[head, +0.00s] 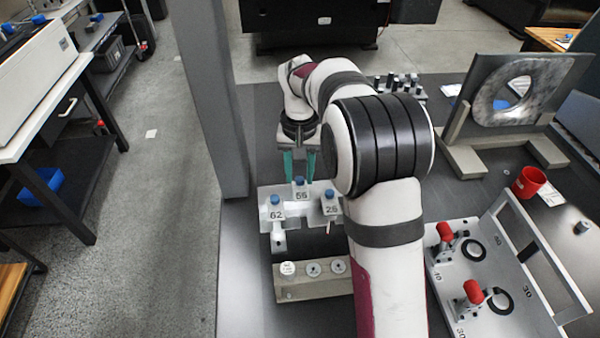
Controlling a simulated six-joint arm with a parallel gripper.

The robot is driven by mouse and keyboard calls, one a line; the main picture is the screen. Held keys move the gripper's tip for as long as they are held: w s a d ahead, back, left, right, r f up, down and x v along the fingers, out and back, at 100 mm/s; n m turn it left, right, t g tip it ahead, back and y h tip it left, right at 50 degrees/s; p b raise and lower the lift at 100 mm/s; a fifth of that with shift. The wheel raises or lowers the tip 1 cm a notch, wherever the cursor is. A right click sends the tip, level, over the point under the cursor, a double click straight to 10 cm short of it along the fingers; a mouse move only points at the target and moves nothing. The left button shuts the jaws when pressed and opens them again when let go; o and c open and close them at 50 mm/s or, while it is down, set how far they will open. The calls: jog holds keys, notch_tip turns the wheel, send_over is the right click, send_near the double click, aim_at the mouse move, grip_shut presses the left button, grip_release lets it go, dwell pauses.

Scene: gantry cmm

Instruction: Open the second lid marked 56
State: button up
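A lid block marked 56 (302,196) with a blue knob (299,181) stands upright on a light grey fixture (268,238), between two similar blocks. The block marked 62 (276,214) is on its left and the block marked 26 (331,210) on its right, each with a blue knob. I see only one block marked 56. My gripper (299,174) points down just behind and above the 56 knob. Its two teal fingers are spread apart with nothing visible between them. I cannot tell whether they touch the block.
A pale block with round white discs (313,268) lies in front of the fixture. My arm covers the fixture's right side. A grey plate with red-handled clamps (473,292), a red cup (529,182) and a stand with a metal ring (490,105) are at the right. A grey column (205,90) rises at the left.

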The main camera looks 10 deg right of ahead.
aim_at(300, 179)
jog(key=shift+o, duration=0.6)
notch_tip(300, 179, up, 16)
jog(key=shift+f, duration=0.1)
